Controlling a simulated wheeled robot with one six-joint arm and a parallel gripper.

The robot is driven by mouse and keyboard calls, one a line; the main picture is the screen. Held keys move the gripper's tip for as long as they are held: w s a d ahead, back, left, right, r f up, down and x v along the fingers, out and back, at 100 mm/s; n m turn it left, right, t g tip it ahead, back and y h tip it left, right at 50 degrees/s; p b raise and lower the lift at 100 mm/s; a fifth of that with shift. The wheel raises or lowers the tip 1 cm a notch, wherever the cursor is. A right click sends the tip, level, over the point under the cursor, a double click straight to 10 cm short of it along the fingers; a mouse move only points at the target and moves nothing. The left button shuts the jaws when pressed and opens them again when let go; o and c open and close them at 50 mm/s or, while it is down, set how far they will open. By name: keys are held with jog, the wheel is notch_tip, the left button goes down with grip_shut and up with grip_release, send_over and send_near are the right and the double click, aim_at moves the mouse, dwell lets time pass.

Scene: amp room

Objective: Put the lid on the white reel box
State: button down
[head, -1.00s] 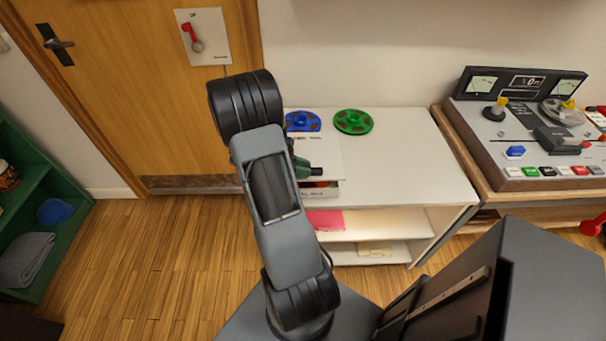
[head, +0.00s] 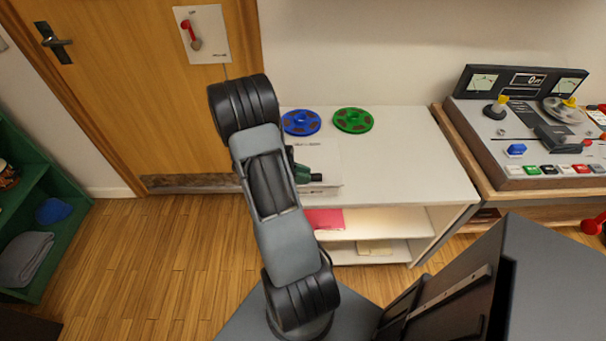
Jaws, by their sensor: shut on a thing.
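The white lid (head: 326,158) lies flat over the left part of the white shelf top, with printed text on it. My gripper (head: 318,178) is at the lid's front edge, shut on the lid, and partly hidden behind my arm. The white reel box (head: 325,189) shows only as a thin white front below the lid. No dark gap shows between lid and box from here; whether the lid is fully seated cannot be told. The left side of both is hidden by my arm.
A blue reel (head: 301,122) and a green reel (head: 353,120) lie behind the lid. The white shelf unit (head: 420,165) has a clear top to the right. A tape machine (head: 535,145) stands further right. A wooden door (head: 140,100) is at the left.

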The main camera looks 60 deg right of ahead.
jog(key=c, duration=1)
grip_release()
jog(key=shift+r, duration=0.2)
jog(key=r+v, duration=0.1)
jog(key=v, duration=1.1)
jog(key=s+a+r+m+t+y, duration=0.2)
jog(key=a+t, duration=0.5)
jog(key=a, duration=0.5)
jog(key=s+a+r+m+t+y, duration=0.2)
jog(key=a+r+m+t+y, duration=0.3)
jog(key=a, duration=0.7)
jog(key=shift+r+t+y, duration=0.6)
jog(key=shift+r+t, duration=0.3)
jog(key=shift+t, duration=0.2)
jog(key=shift+s+a, duration=0.1)
jog(key=shift+s, duration=0.05)
notch_tip(320, 180, up, 6)
jog(key=p, duration=0.5)
